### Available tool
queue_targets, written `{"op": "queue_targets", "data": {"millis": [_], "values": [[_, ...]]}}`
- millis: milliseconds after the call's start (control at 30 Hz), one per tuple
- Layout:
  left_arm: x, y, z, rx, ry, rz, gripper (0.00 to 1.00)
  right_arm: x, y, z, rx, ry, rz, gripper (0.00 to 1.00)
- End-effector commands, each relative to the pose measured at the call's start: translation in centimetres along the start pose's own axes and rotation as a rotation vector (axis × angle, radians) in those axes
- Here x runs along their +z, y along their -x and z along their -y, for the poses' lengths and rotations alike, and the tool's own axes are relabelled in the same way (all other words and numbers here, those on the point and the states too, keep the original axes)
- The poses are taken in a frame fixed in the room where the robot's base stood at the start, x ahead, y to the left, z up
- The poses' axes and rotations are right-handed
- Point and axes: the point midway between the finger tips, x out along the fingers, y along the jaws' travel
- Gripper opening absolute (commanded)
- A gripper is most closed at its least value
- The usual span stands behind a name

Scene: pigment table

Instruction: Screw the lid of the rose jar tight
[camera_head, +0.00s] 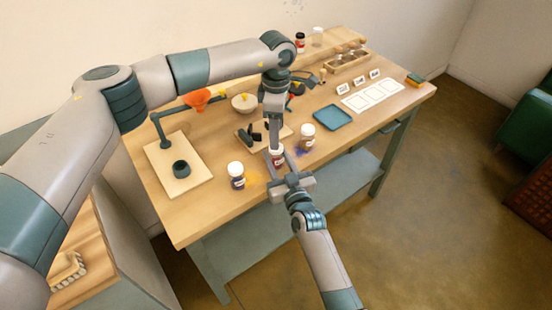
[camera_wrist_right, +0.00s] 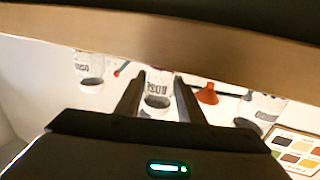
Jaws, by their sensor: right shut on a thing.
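The rose jar (camera_head: 277,160) stands near the front edge of the table, small and partly hidden by both grippers. In the right wrist view its ROSE label (camera_wrist_right: 158,86) shows between the fingers. My right gripper (camera_head: 281,164) reaches in from the front and is shut on the jar's body. My left gripper (camera_head: 275,146) points straight down at the top of the same jar, where the white lid is mostly covered. I cannot tell whether its fingers are open or shut on the lid.
White-lidded jars stand left (camera_head: 236,174) and right (camera_head: 308,135) of the rose jar, close to the grippers. A blue tray (camera_head: 333,117), white cards (camera_head: 372,95) and a stand with an orange funnel (camera_head: 200,99) are farther off.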

Motion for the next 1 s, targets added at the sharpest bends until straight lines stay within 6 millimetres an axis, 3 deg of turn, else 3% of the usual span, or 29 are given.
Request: {"op": "queue_targets", "data": {"millis": [200, 400, 833, 867, 933, 1000], "values": [[0.0, 4.1, -0.1, 0.002, -0.002, -0.001, 0.53, 0.1, 0.0, 0.0, 0.0, 0.0, 0.001, 0.0], [0.0, 6.6, -0.1, 0.001, -0.001, -0.001, 0.53, 0.1, 0.0, 0.0, 0.0, 0.0, 0.001, 0.0], [0.0, 7.5, 0.0, 0.0, -0.001, 0.0, 0.53, 0.1, 0.0, 0.0, 0.0, 0.0, 0.001, 0.0], [0.0, 7.5, 0.0, 0.0, -0.001, 0.0, 0.53, 0.1, 0.0, 0.0, 0.0, 0.0, 0.001, 0.37], [0.0, 7.5, 0.0, 0.0, -0.001, -0.001, 0.53, 0.1, 0.0, 0.0, 0.0, 0.0, 0.001, 0.54], [0.0, 7.5, 0.0, 0.0, -0.001, -0.001, 0.53, 0.0, 0.0, 0.0, 0.0, 0.0, 0.001, 0.57]]}}
